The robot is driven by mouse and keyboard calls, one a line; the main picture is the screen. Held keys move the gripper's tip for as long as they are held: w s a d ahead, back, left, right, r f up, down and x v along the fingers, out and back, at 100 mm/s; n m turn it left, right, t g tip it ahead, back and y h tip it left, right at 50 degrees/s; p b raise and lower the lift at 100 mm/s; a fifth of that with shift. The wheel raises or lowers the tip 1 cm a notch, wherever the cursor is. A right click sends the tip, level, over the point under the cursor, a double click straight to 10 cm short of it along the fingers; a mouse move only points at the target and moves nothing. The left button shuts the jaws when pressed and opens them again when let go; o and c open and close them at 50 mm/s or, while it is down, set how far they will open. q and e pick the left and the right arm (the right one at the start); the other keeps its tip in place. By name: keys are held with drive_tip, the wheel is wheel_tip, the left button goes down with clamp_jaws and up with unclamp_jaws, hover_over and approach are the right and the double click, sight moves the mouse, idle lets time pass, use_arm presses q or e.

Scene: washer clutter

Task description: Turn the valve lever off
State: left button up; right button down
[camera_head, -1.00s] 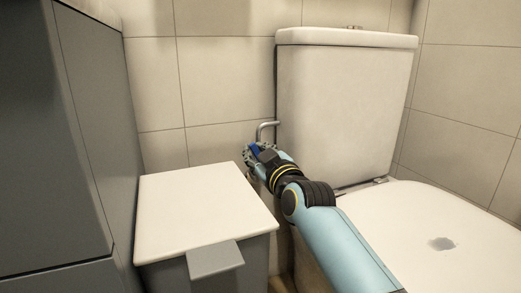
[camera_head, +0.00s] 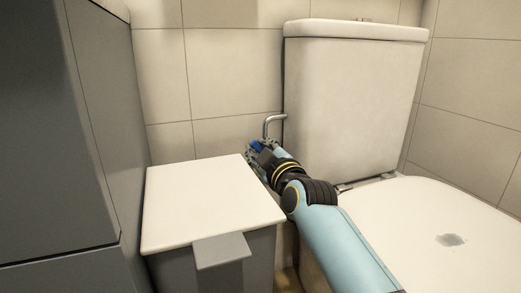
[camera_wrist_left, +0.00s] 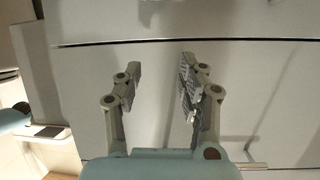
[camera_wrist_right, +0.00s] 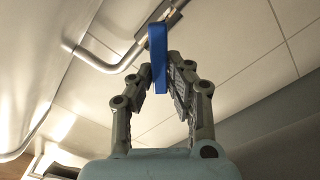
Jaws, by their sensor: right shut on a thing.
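The valve has a blue lever (camera_head: 257,145) low on the tiled wall, left of the toilet tank, below a bent metal pipe (camera_head: 273,122). In the right wrist view the blue lever (camera_wrist_right: 158,58) stands upright in the picture between the fingertips. My right gripper (camera_wrist_right: 160,72) is shut on it; in the head view the gripper (camera_head: 260,152) hides much of the valve. My left gripper (camera_wrist_left: 157,75) shows only in its wrist view, open and empty in front of a pale grey panelled front.
A white-topped grey bin (camera_head: 210,200) stands left of my right arm, close to the gripper. The toilet tank (camera_head: 350,95) and white lid (camera_head: 410,225) are to the right. A grey cabinet (camera_head: 60,130) fills the left side.

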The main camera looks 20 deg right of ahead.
drive_tip(key=c, duration=1.3)
unclamp_jaws()
drive_tip(key=s, duration=1.2)
drive_tip(key=shift+d, duration=0.2)
